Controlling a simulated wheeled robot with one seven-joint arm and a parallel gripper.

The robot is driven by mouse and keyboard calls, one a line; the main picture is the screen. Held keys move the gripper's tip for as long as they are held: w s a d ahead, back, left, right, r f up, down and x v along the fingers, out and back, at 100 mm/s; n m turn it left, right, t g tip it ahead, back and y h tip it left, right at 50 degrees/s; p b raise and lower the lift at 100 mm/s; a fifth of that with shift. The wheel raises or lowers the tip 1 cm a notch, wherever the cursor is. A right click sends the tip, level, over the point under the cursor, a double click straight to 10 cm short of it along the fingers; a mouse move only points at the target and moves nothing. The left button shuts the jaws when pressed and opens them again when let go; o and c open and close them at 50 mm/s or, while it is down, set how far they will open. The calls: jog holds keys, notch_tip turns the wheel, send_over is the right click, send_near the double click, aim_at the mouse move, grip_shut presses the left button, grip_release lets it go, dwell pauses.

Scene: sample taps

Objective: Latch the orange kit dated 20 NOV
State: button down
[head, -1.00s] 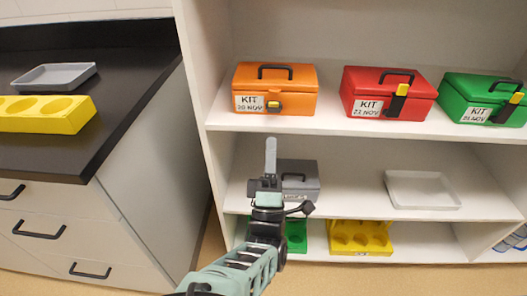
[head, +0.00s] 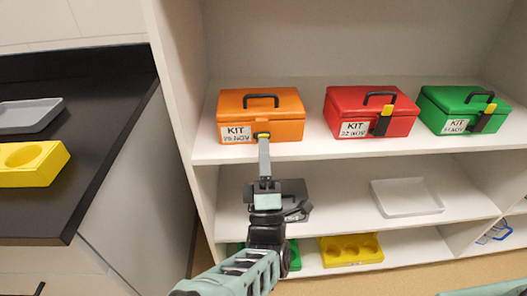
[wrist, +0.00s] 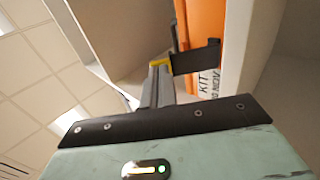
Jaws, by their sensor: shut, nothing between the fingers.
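The orange kit (head: 285,128) stands closed-lidded at the left of the upper shelf, its black handle on top. Its label reads KIT with a small date that looks like 20 NOV. Its latch (head: 262,135) has a yellow end; in the wrist view the black strap (wrist: 200,58) juts out from the orange front, with the yellow end at my fingertips. My gripper (head: 264,143) is shut and empty, fingers pointing up just below the yellow end. It also shows in the wrist view (wrist: 158,75). I cannot tell whether it touches the latch.
A red kit (head: 345,103) and a green kit (head: 436,102) stand to the right, their black straps upright against the fronts with yellow ends at the top. A grey case (head: 290,188) and white tray (head: 407,198) are on the shelf below. The counter (head: 105,128) is at left.

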aim_at(264, 134)
jog(key=r+g+p, duration=0.1)
jog(key=g+p, duration=0.1)
jog(key=p, duration=0.3)
jog(key=w+r+g+p, duration=0.1)
jog(key=r+g+p, duration=0.1)
jog(key=p, duration=0.4)
jog(key=w+r+g+p, duration=0.1)
jog(key=r+g+p, duration=0.1)
jog(key=p, duration=0.4)
jog(key=shift+w, duration=0.15)
jog(key=shift+f+g+b, duration=0.3)
jog(key=shift+f+b, duration=0.1)
jog(key=shift+f, duration=0.1)
jog(key=shift+a, duration=0.1)
